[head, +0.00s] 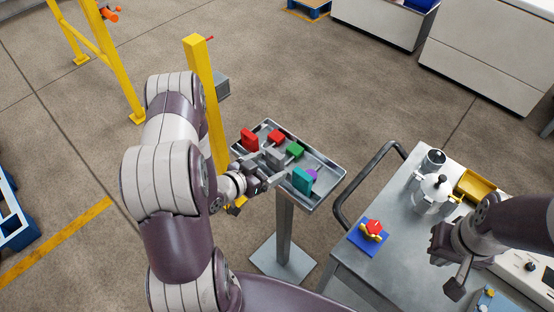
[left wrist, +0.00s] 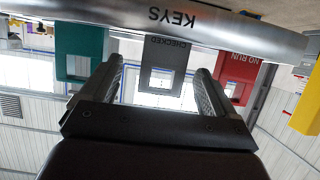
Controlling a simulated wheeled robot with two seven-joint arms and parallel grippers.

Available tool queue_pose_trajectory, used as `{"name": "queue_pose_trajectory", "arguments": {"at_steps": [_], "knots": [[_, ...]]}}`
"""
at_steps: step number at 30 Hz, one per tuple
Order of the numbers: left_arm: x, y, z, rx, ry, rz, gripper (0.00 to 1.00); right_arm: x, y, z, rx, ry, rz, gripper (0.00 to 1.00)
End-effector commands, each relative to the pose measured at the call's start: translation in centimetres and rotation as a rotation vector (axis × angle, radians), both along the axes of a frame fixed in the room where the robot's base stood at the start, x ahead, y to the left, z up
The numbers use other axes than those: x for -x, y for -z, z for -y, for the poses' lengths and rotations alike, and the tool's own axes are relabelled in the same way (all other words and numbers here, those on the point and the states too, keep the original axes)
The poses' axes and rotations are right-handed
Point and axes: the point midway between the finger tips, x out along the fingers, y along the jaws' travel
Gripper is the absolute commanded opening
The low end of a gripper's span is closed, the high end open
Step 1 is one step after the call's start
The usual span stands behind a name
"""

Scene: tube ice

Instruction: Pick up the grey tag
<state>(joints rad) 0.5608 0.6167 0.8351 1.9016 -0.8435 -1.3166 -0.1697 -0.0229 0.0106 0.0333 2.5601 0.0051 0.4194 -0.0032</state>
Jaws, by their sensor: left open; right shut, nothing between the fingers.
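My left gripper (head: 270,177) is at the tray's near side. My right gripper (head: 453,287) is shut and empty over the cart at the right.
A green piece (head: 295,149) is also on the tray. A yellow post (head: 205,100) rises behind my left arm. The cart (head: 395,255) holds a metal pot (head: 433,195).

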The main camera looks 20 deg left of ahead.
Motion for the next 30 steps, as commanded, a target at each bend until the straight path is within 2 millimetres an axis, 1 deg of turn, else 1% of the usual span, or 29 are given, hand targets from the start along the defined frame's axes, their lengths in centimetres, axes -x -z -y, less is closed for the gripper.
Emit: {"name": "queue_pose_trajectory", "arguments": {"at_steps": [1,5,9,12,15,20,21,23,24,25,30], "knots": [[-0.6,0.1,0.3,-0.001,0.003,0.000,0.89,0.0,-0.3,0.0,0.000,0.000,0.000,0.00],[-1.9,0.5,0.6,0.000,0.001,-0.002,0.89,0.0,-1.0,0.0,0.000,0.000,0.000,0.00],[-4.5,1.2,1.2,0.000,0.002,-0.001,0.89,0.0,-2.5,0.0,0.000,0.000,0.000,0.00],[-5.7,2.0,1.6,-0.002,0.002,-0.001,0.89,0.0,-2.6,0.0,0.000,0.000,0.000,0.00],[-6.1,2.4,1.7,-0.001,-0.001,-0.002,0.89,0.0,-2.5,0.0,0.000,0.000,0.000,0.00],[-6.1,2.4,1.7,-0.001,-0.002,-0.002,0.89,0.0,-2.5,0.0,0.000,0.000,0.000,0.00],[-6.1,2.4,1.7,-0.001,-0.002,-0.002,0.76,0.0,-2.5,0.0,0.000,0.000,0.000,0.00],[-6.1,2.4,1.7,-0.001,-0.002,-0.002,0.57,0.0,-2.5,0.0,0.000,0.000,0.000,0.00],[-6.1,2.4,1.7,-0.001,-0.002,-0.002,0.44,0.0,-2.5,0.0,0.000,0.000,0.000,0.00],[-6.1,2.4,1.7,-0.001,-0.002,-0.002,0.34,0.0,-2.5,0.0,0.000,0.000,0.000,0.00],[-6.1,2.4,1.7,-0.001,-0.002,-0.002,0.33,0.0,-2.5,0.0,0.000,0.000,0.000,0.00]]}}
